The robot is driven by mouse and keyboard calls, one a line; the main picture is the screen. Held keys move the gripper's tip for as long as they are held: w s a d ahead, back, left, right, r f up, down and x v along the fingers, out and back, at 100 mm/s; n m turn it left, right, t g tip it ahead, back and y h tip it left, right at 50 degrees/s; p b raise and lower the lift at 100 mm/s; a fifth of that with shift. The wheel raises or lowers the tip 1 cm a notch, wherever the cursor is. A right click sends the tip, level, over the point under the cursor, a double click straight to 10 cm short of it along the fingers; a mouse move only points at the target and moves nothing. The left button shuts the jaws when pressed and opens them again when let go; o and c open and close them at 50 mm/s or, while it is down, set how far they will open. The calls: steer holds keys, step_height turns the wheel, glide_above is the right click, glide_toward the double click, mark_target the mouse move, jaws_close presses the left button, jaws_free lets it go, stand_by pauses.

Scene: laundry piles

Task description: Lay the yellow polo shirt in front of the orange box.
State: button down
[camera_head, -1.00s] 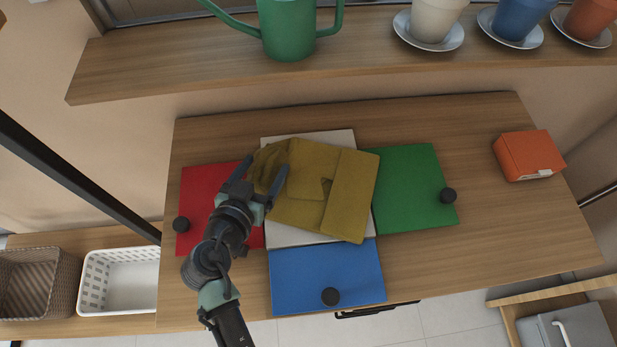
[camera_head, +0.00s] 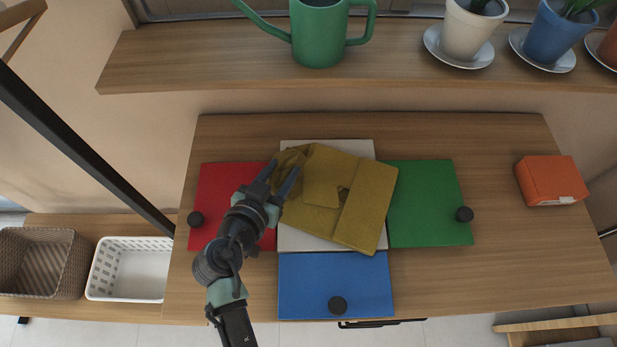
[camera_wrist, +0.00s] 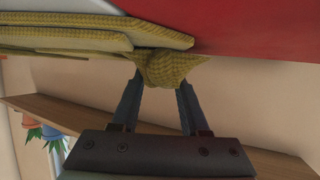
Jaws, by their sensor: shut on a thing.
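The yellow polo shirt (camera_head: 366,207) lies folded into a rough rectangle on a white panel (camera_head: 300,238) at the middle of the table. Its left end is bunched. My gripper (camera_head: 286,177) is at that left end, shut on a bunched bit of the shirt. The wrist view shows the pinched yellow cloth (camera_wrist: 172,68) between the fingertips (camera_wrist: 160,85), with folded layers beside it. The orange box (camera_head: 552,180) stands at the right end of the table, well apart from the shirt. The table in front of the box is bare.
Red (camera_head: 215,200), green (camera_head: 428,200) and blue (camera_head: 335,283) panels with black knobs surround the white panel. A shelf (camera_head: 200,60) behind holds a green watering can (camera_head: 320,35) and potted plants. A white basket (camera_head: 130,270) and woven basket (camera_head: 40,262) stand at left.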

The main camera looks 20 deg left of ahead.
step_height(320, 180, up, 10)
steer(key=p, duration=0.7)
glide_above(315, 196)
steer(key=f, duration=0.2)
steer(key=shift+n+y, duration=0.6)
steer(key=shift+y, duration=0.1)
steer(key=s+d+p, duration=0.1)
steer(key=s+d, duration=0.1)
steer(key=s+d+f+p, duration=0.1)
steer(key=s+d, duration=0.1)
steer(key=s+d+f+p, duration=0.1)
steer(key=s+d, duration=0.1)
steer(key=d, duration=0.1)
steer(key=shift+s+f+p, duration=0.1)
steer(key=shift+p, duration=0.2)
steer(key=shift+f, duration=0.1)
